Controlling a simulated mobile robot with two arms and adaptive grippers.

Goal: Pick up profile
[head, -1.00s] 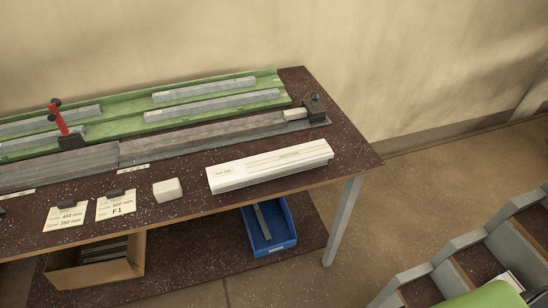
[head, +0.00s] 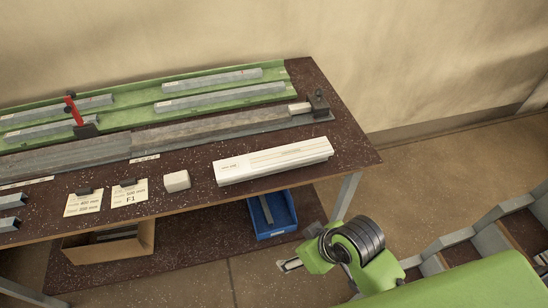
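Several grey profiles lie in the long green tray (head: 275,66) at the back of the bench. Two of them, a rear profile (head: 215,80) and a front profile (head: 220,97), are in its right part. Two more, a rear profile (head: 60,110) and a front profile (head: 40,132), are in its left part. Two grey profile ends (head: 12,201) show at the left edge of the head view. My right gripper (head: 286,265) is low at the bottom right, beyond the bench's front edge and far from the profiles; its finger opening is too small to tell. My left gripper is out of view.
A grey clamp rail (head: 195,132) with a red-handled clamp (head: 73,110) and dark end stop (head: 319,103) runs before the tray. A white box (head: 273,160), white block (head: 177,181) and cards (head: 131,193) lie in front. A blue bin (head: 268,214) and cardboard box (head: 108,243) sit below.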

